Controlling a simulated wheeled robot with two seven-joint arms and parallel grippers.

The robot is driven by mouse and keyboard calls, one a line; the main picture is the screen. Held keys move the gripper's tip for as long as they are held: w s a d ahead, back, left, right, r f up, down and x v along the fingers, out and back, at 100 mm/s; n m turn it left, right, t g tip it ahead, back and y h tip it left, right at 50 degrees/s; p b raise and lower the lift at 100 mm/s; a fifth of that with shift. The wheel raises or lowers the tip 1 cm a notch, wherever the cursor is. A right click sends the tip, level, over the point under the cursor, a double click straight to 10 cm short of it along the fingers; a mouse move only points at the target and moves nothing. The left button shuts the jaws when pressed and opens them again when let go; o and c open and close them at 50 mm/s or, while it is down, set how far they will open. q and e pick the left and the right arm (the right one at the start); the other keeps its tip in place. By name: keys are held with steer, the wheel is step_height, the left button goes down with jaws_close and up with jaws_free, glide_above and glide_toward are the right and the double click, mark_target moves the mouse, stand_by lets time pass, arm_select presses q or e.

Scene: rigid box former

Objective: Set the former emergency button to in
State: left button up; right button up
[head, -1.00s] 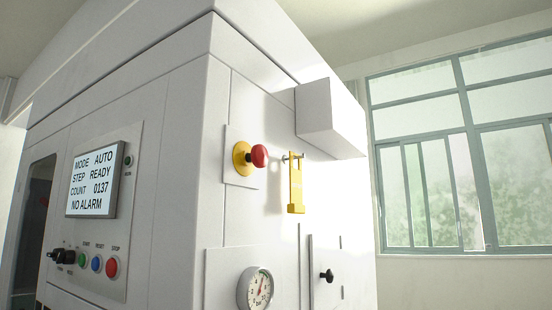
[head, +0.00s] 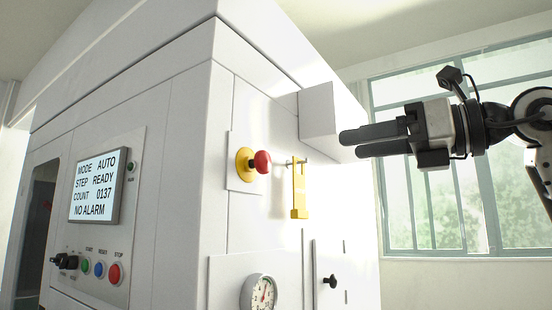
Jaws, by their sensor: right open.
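The emergency button is a red mushroom head (head: 262,162) on a yellow collar (head: 243,164), mounted on a pale plate on the side face of the white box former (head: 215,200). The red head stands out from the collar. My right gripper (head: 349,145) is at the right, its two dark fingers pointing left toward the machine. It is open and empty, with a narrow gap between the fingers, and is apart from the button, to the right of it and a little higher in the picture. My left gripper is not in view.
A yellow hanging tag (head: 299,190) on a small peg is just right of the button. A white box (head: 318,112) juts out above it. Below are a gauge (head: 260,292) and a black knob (head: 330,281). The front panel has a screen (head: 97,187) and a red stop button (head: 115,273).

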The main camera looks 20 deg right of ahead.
mark_target(269, 160)
steer(key=p+x, duration=0.3)
steer(key=x, duration=1.1)
steer(key=shift+w+d+r+p, duration=0.15)
steer(key=shift+d+p, duration=0.05)
steer(key=shift+p, duration=0.2)
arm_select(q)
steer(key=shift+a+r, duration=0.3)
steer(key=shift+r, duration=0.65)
arm_select(e)
steer(key=shift+x, duration=0.75)
steer(key=shift+c, duration=0.3)
jaws_close()
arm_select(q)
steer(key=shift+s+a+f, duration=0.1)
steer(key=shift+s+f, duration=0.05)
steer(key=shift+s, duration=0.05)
arm_select(e)
steer(key=shift+d, duration=0.2)
